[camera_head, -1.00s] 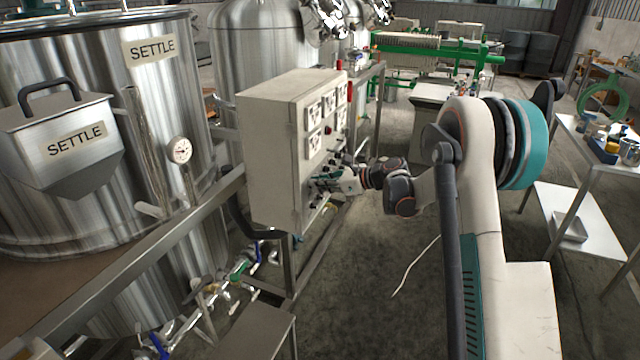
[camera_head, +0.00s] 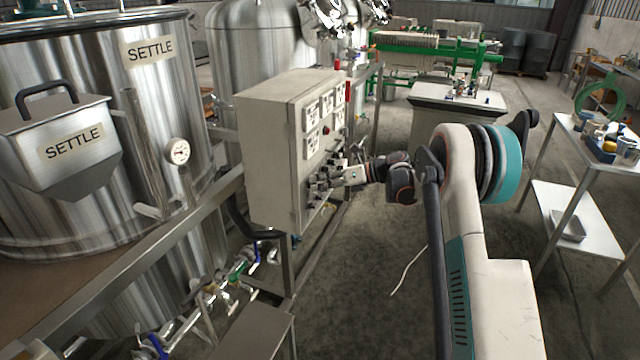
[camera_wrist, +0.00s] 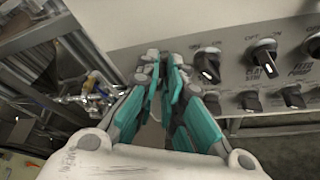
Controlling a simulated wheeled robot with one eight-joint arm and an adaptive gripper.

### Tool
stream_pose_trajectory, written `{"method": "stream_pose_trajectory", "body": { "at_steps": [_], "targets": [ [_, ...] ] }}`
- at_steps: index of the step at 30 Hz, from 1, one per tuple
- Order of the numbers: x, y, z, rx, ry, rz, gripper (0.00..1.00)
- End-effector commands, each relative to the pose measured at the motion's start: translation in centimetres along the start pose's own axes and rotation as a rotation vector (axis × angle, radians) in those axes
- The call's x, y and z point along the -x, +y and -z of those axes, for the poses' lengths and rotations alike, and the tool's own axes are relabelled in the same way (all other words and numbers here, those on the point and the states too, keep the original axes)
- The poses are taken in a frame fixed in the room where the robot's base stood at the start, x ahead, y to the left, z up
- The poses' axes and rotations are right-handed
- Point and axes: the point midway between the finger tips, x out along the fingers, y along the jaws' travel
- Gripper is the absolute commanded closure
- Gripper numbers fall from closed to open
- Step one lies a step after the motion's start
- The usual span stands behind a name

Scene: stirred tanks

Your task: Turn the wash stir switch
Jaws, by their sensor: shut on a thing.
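The grey control cabinet (camera_head: 270,150) carries a panel of black rotary switches on its right-hand face. My gripper (camera_head: 338,174) is at the lower part of this panel. In the wrist view its teal and grey fingers (camera_wrist: 161,62) are closed together at the panel, shut on a switch knob that they hide. The label of that knob is covered, so I cannot tell its name from the picture. Beside the fingers stand a black knob (camera_wrist: 207,65) and, farther right, another knob (camera_wrist: 264,58) with a label ending in "STIR". A lower row of knobs (camera_wrist: 250,100) shows below.
A white side table (camera_head: 575,215) is at the right. The floor (camera_head: 385,310) between cabinet and table is open, with a thin pale cable on it.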

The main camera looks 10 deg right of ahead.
Motion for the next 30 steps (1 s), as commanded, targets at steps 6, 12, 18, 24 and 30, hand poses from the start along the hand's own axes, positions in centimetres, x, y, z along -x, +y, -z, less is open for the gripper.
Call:
{"method": "stream_pose_trajectory", "body": {
  "at_steps": [6,12,18,24,30],
  "targets": [
    [-0.09,-0.07,0.57,-0.015,0.011,-0.008,1.00],
    [-0.11,-0.04,0.58,-0.016,0.011,-0.009,1.00],
    [-0.12,-0.04,0.57,-0.015,0.012,-0.009,0.72],
    [-0.09,-0.02,0.34,-0.015,0.007,-0.008,0.72],
    [0.41,-0.04,0.21,-0.015,0.005,-0.007,0.72]
  ]
}}
